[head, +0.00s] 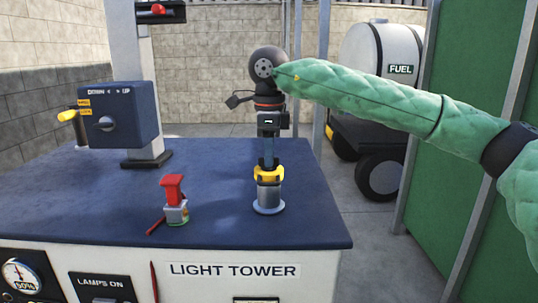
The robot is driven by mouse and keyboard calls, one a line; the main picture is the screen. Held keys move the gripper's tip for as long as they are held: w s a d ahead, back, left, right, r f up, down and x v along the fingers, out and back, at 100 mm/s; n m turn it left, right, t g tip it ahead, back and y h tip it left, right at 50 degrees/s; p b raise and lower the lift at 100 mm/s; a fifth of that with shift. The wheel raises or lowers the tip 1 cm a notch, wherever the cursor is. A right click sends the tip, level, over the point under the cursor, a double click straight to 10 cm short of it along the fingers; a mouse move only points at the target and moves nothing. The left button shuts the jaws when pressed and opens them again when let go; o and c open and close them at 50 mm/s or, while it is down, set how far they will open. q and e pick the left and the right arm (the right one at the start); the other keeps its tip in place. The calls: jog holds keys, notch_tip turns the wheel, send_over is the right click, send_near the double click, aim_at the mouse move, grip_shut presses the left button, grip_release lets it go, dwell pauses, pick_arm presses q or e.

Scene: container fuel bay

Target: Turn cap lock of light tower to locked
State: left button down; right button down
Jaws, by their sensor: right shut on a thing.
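The light tower (60,190) is a cabinet with a dark blue top and a white front labelled LIGHT TOWER. A silver filler neck (269,199) stands upright near the right side of its top. A yellow cap (269,176) with dark parts sits on that neck. My right gripper (268,164) points straight down from above, its fingers shut on the cap. The fingers hide part of the cap, and I cannot read the lock's position. My left gripper is not in view.
A small red-topped item (173,190) with a red rod stands left of the neck. A blue control box (118,116) with a yellow-handled crank is by the mast (127,50). A fuel trailer (375,75) stands behind, with green doors (455,70) at right.

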jog(key=c, duration=1.5)
grip_release()
jog(key=shift+r, duration=0.15)
notch_tip(320, 180, up, 8)
jog(key=shift+f, duration=0.25)
